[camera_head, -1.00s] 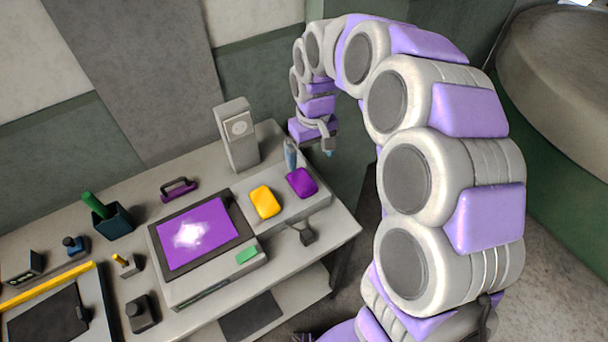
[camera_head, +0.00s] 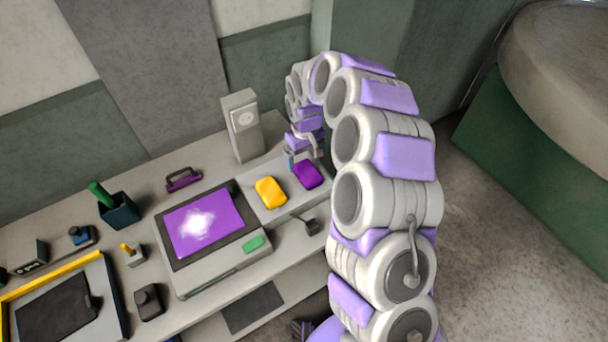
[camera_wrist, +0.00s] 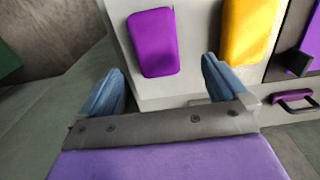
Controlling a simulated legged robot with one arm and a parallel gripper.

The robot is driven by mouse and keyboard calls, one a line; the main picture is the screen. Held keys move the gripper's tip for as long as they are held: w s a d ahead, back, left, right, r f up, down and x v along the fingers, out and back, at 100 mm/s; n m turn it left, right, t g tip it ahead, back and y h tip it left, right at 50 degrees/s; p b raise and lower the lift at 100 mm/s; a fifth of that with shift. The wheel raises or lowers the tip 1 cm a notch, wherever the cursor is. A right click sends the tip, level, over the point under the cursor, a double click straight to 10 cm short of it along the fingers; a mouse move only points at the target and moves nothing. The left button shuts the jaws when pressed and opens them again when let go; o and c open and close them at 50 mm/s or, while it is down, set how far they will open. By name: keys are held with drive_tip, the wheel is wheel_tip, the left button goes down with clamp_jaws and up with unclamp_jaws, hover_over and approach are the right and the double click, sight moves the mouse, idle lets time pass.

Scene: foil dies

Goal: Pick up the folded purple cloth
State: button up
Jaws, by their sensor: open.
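The folded purple cloth (camera_head: 307,174) lies on the pale raised platform at the right end of the bench. In the wrist view the purple cloth (camera_wrist: 153,43) is ahead of the fingertips, at upper middle. My gripper (camera_head: 303,155) is beside the cloth on its far side, with a gap that I cannot judge exactly. In the wrist view my gripper (camera_wrist: 163,88) has its two blue fingers spread apart with nothing between them. The cloth lies beyond the open space between the fingers.
A folded yellow cloth (camera_head: 270,192) lies left of the purple one. A purple-white panel (camera_head: 203,224) is further left. A grey upright box (camera_head: 242,125) stands behind. A purple handle (camera_head: 183,179), a dark cup with a green item (camera_head: 118,210) and a small green block (camera_head: 253,243) are also there.

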sight(308, 172)
drive_tip(key=shift+f, duration=0.7)
drive_tip(key=shift+d+f, duration=0.25)
drive_tip(key=shift+d, duration=0.2)
drive_tip(key=shift+d+f, duration=0.2)
drive_tip(key=shift+d, duration=0.25)
drive_tip(key=shift+s+d+f, duration=0.15)
drive_tip(key=shift+f, duration=0.2)
drive_tip(key=f, duration=0.2)
drive_tip(key=a+f+b, duration=0.1)
drive_tip(key=f, duration=0.1)
drive_tip(key=shift+s+a+f, duration=0.2)
drive_tip(key=shift+a, duration=0.1)
drive_tip(key=shift+d+r, duration=0.15)
drive_tip(key=shift+d, duration=0.45)
drive_tip(key=c, duration=0.4)
drive_tip(key=shift+c, duration=1.4)
drive_tip(key=shift+a, duration=0.35)
drive_tip(key=c, duration=0.4)
